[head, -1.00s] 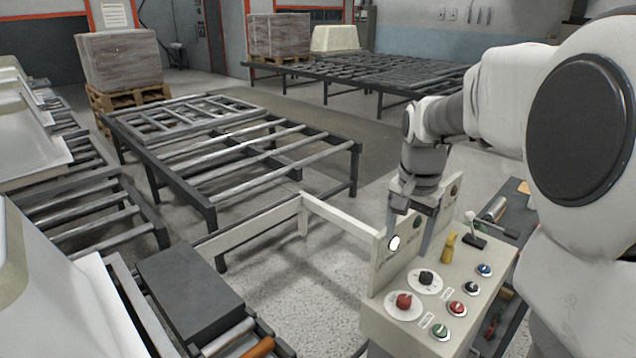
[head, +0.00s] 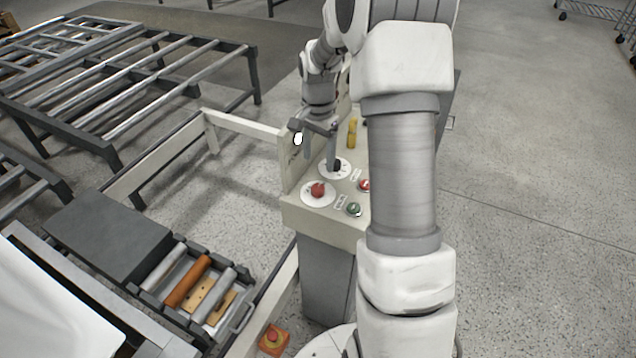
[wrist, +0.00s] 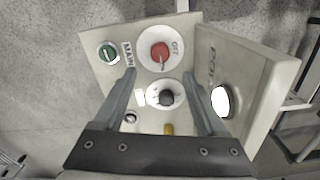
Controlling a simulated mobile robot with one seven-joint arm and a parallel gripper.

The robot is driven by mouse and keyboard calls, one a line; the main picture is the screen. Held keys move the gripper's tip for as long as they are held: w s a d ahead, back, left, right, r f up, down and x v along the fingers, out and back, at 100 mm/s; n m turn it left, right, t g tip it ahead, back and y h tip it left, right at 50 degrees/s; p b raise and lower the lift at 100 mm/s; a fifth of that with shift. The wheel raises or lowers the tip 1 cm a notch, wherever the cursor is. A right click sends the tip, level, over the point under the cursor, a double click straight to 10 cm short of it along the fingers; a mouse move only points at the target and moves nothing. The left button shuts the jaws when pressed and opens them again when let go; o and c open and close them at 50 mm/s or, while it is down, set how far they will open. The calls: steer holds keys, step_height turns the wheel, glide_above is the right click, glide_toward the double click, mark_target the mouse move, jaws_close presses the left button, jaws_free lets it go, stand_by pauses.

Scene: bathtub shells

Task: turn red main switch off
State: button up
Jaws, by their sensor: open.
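The red main switch (head: 318,190) is a round red knob on a white disc at the near left corner of the control panel (head: 296,206). In the wrist view the red switch (wrist: 160,51) is above centre, with "OFF" lettering on its disc and a "MAIN" label beside it. A black knob (wrist: 167,97) on a white disc lies below it. My gripper (head: 321,153) is open over the panel, close to the black knob. In the wrist view its fingers (wrist: 159,76) are spread either side of the knobs, with nothing between them that I can see gripped. Finger height above the panel is unclear.
A green button (head: 354,209) and a red button (head: 364,185) sit right of the knobs. A yellow switch (head: 352,133) is farther back. An upright plate with a white lamp (head: 298,139) borders the panel's left. My arm hides the panel's right side.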

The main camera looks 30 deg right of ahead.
mark_target(318, 186)
step_height(318, 186, down, 10)
steer(key=shift+r, duration=0.2)
steer(key=shift+c, duration=0.3)
jaws_close()
